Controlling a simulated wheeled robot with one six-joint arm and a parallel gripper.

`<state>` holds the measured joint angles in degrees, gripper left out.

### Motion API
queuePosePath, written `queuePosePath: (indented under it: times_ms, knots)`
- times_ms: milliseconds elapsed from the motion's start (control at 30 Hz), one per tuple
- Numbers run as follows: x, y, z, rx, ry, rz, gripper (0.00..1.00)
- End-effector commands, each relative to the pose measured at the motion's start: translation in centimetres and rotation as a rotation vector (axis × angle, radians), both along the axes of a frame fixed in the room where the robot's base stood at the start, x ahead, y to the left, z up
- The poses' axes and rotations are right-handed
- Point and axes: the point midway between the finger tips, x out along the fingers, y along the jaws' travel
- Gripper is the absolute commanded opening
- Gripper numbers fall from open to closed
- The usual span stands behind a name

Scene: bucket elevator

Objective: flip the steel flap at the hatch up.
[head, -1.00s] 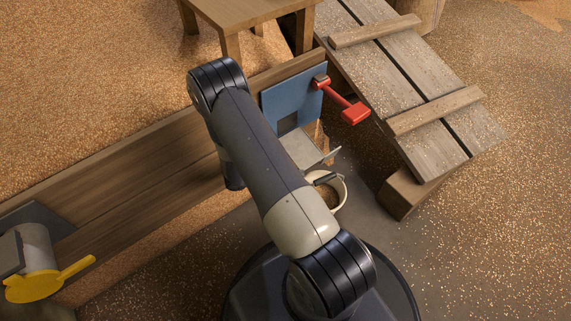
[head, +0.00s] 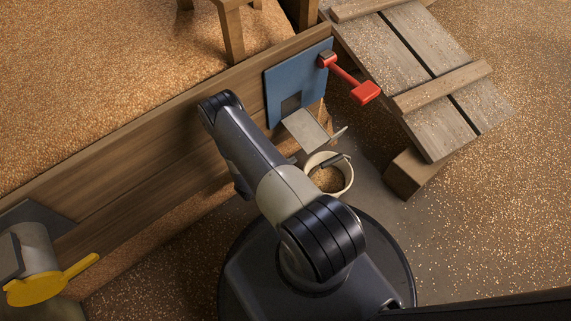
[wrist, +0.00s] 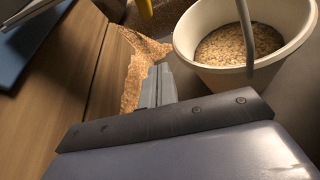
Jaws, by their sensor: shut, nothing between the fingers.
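In the wrist view a pale metal edge, seemingly the flap (wrist: 28,11), shows at top left above the blue plate (wrist: 8,62). My gripper (wrist: 158,80) is shut and empty, beside the wooden wall and left of the bucket, apart from the flap. In the head view my arm hides most of the gripper.
A white bucket (head: 347,181) with grain stands below the flap. A red lever (head: 349,80) sticks out from the plate's top right. A plank ramp (head: 440,105) rises at right on a wooden block (head: 413,174). A yellow-handled valve (head: 45,284) is at lower left.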

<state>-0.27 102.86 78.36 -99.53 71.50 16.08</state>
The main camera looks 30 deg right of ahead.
Motion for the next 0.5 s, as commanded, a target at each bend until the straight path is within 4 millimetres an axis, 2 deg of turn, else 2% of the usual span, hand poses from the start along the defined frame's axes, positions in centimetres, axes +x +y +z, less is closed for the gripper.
queuePosePath:
  times_ms: [300, 400, 500]
  knots:
    - [0.8, -5.7, -2.2, 0.0, -0.001, -0.006, 0.0]
    - [0.6, -5.5, -0.3, 0.0, -0.001, 0.0, 0.0]
    - [0.3, -5.5, 0.8, 0.0, -0.001, -0.001, 0.0]
